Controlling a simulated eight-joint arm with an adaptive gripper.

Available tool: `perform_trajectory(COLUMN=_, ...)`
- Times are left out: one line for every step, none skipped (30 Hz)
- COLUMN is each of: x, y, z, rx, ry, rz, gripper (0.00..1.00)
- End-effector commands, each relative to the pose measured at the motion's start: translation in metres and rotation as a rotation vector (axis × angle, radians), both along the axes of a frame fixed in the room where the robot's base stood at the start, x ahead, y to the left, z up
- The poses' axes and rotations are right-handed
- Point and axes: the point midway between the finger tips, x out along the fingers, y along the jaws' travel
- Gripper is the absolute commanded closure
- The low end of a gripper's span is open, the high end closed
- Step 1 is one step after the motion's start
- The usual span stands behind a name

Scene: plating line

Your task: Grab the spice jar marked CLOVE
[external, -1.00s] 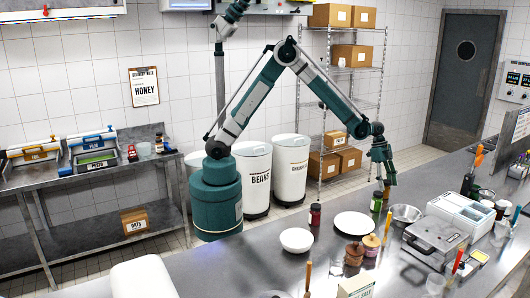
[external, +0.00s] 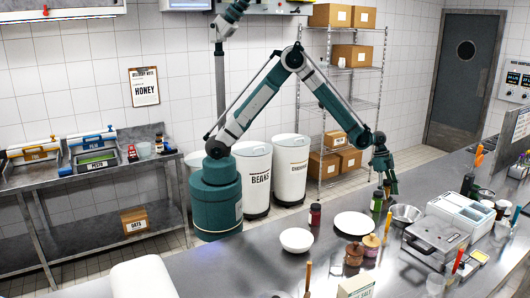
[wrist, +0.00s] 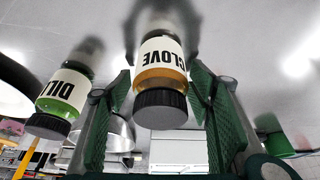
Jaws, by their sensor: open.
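The CLOVE jar (wrist: 162,70) has a white label, amber contents and a black lid, and shows upside down in the wrist view. It stands between the two green fingers of my gripper (wrist: 162,115), with space visible on both sides. My gripper is open. The DILL jar (wrist: 64,90), with green contents and a black lid, is just outside the left finger. In the external view my gripper (external: 387,184) is low over the counter beside the DILL jar (external: 377,201), and it largely hides the CLOVE jar.
A white plate (external: 354,223) and a metal bowl (external: 406,214) flank the jars. A red jar (external: 315,214) and white bowl (external: 297,240) are farther left on the counter. A grill press (external: 435,245) and white bins (external: 460,211) are to the right.

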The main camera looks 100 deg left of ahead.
Motion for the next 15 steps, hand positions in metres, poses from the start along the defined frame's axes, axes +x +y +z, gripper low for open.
perform_trajectory(x=0.0000, y=0.0001, z=0.0001, rx=0.000, ry=0.000, rz=0.000, gripper=0.48)
perform_trajectory(x=0.0000, y=0.0001, z=0.0001, rx=0.000, ry=0.000, rz=0.000, gripper=0.48)
perform_trajectory(x=0.0000, y=0.0001, z=0.0001, rx=0.000, ry=0.000, rz=0.000, gripper=0.48)
perform_trajectory(x=-0.0001, y=0.0002, z=0.0001, rx=0.000, ry=0.000, rz=0.000, gripper=0.48)
perform_trajectory(x=-0.0001, y=0.0002, z=0.0001, rx=0.000, ry=0.000, rz=0.000, gripper=0.48)
perform_trajectory(x=-0.0001, y=0.0002, z=0.0001, rx=0.000, ry=0.000, rz=0.000, gripper=0.48)
perform_trajectory(x=-0.0001, y=0.0002, z=0.0002, rx=0.000, ry=0.000, rz=0.000, gripper=0.48)
perform_trajectory(x=-0.0001, y=0.0002, z=0.0002, rx=0.000, ry=0.000, rz=0.000, gripper=0.48)
perform_trajectory(x=0.0000, y=0.0003, z=0.0002, rx=0.000, ry=0.000, rz=0.000, gripper=0.48)
perform_trajectory(x=0.0000, y=0.0003, z=0.0002, rx=0.000, ry=0.000, rz=0.000, gripper=0.48)
perform_trajectory(x=0.0000, y=0.0003, z=0.0002, rx=0.000, ry=0.000, rz=0.000, gripper=0.48)
perform_trajectory(x=0.0000, y=0.0003, z=0.0002, rx=0.000, ry=0.000, rz=0.000, gripper=0.48)
perform_trajectory(x=0.0000, y=0.0003, z=0.0002, rx=0.000, ry=0.000, rz=0.000, gripper=0.49)
perform_trajectory(x=0.0000, y=0.0003, z=0.0002, rx=0.000, ry=0.000, rz=0.000, gripper=0.53)
perform_trajectory(x=-0.0001, y=0.0003, z=0.0003, rx=0.000, ry=0.000, rz=0.000, gripper=0.59)
